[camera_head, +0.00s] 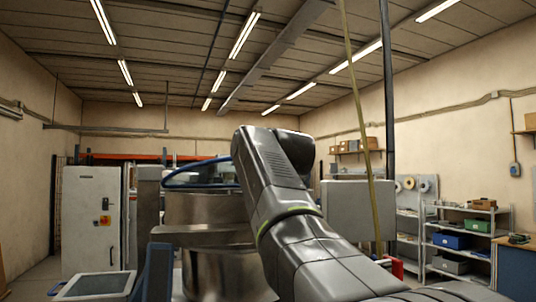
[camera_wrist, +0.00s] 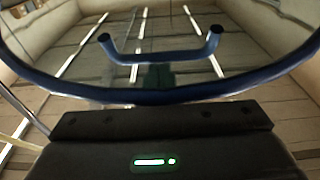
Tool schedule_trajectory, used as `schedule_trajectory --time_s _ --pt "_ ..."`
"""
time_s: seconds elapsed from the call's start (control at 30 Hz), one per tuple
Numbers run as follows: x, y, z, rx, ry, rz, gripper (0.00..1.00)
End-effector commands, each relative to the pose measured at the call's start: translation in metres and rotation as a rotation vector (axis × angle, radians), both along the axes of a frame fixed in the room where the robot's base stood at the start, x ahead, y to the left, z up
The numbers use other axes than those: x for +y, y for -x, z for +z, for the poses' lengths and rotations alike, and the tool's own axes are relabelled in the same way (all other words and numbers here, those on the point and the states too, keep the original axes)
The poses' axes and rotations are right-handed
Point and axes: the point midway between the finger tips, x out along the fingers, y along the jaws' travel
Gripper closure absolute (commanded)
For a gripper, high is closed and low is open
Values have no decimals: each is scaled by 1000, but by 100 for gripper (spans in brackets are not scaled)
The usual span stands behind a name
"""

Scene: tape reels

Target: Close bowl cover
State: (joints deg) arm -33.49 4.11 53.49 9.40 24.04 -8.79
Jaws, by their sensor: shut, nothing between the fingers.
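The bowl cover is a clear lid with a blue rim (camera_wrist: 160,97) and a blue bar handle (camera_wrist: 160,55), large in the wrist view. In the head view its blue rim (camera_head: 190,166) shows as a tilted loop above the metal bowl (camera_head: 200,209), partly behind my arm. I cannot tell whether the rim touches the bowl. My gripper (camera_wrist: 158,77) is shut and empty; its dark fingers show faintly by the cover, below the handle in the picture. Whether they touch the cover is unclear.
A larger metal drum (camera_head: 225,272) stands below the bowl. A grey panel (camera_head: 359,212) and shelves with boxes (camera_head: 465,242) are at right. A yellowish vertical line passes right of my arm.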

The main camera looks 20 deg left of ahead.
Motion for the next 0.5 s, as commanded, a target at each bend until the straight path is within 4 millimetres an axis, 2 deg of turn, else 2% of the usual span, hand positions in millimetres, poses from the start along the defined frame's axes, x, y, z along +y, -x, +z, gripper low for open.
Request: schedule_trajectory --time_s 0.03,0.5 --pt "-1 1 -10 -13 -10 0 100" --pt "-8 11 -32 -125 -94 0 100"
